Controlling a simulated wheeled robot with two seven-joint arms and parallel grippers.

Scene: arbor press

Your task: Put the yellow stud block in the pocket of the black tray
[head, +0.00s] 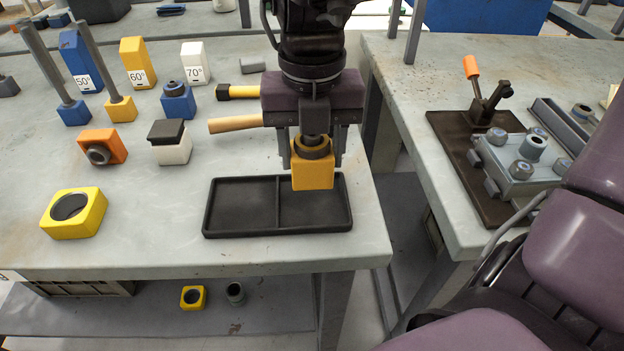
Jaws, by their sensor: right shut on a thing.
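The yellow stud block (313,176), with a dark round collar and stud on top, is held upright between the fingers of my right gripper (312,160). The gripper is shut on it and points straight down. The black tray (208,218) lies near the front right of the left table. A divider splits it into two shallow pockets. The block overlaps the back part of the right pocket (322,215) in the head view and hides some of the tray's back rim. Both pockets look empty. I cannot tell the exact height of the block above the tray. My left gripper is not in view.
A yellow ring block (75,228), an orange block (102,148) and a white block with a dark cap (170,148) stand left of the tray. A wooden-handled tool (235,124) lies behind it. A second table (410,110) with a fixture stands right, across a gap.

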